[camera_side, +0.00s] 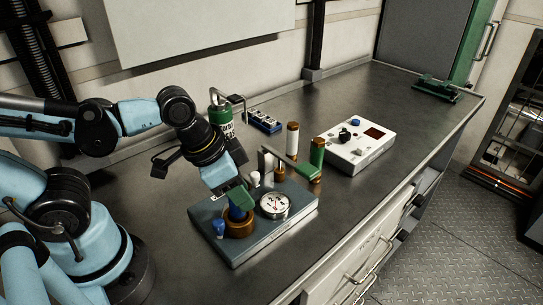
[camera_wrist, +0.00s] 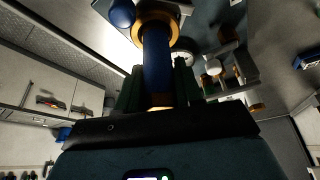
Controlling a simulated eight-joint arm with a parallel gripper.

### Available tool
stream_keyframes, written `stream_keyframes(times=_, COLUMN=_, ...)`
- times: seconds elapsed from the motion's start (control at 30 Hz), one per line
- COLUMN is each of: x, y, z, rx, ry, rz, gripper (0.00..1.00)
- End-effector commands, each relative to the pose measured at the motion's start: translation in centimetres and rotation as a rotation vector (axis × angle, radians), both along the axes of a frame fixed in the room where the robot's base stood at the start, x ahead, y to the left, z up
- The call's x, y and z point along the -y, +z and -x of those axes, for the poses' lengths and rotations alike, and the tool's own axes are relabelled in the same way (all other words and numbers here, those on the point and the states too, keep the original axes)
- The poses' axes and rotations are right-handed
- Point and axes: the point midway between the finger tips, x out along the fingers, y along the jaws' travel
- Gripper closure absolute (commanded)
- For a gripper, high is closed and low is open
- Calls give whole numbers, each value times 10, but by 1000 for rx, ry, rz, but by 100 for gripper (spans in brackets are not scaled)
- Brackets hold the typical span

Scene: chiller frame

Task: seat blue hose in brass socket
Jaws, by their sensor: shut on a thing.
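The blue hose (camera_side: 237,213) stands roughly upright between the fingers of my gripper (camera_side: 239,198), which is shut on it. The brass socket (camera_side: 241,230) is a wide ring on the grey-blue base plate (camera_side: 292,222), directly below the hose. In the wrist view the hose (camera_wrist: 157,65) runs between the green fingers of my gripper (camera_wrist: 157,88) to the brass socket (camera_wrist: 174,24). Its far end overlaps the ring's opening. How deep it sits inside cannot be told. A brass band shows at the hose's near end.
A blue knob (camera_side: 219,226) is left of the socket, and a round gauge (camera_side: 275,205) is close on its right. Upright white (camera_side: 292,141) and green (camera_side: 317,153) cylinders and a white control box (camera_side: 359,148) stand farther right. The bench's far right is mostly clear.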

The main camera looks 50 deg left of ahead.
Motion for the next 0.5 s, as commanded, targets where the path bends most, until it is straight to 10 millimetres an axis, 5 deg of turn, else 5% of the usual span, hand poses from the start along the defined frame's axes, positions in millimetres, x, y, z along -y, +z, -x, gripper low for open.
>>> stream_keyframes(times=0.1, x=0, y=-3, z=0, rx=0, ry=0, rz=0, gripper=100)
stream_keyframes(times=0.13, x=0, y=-3, z=0, rx=0, ry=0, rz=0, gripper=62)
stream_keyframes(times=0.27, x=0, y=-3, z=0, rx=0, ry=0, rz=0, gripper=42)
stream_keyframes(times=0.5, x=0, y=-3, z=0, rx=0, ry=0, rz=0, gripper=39)
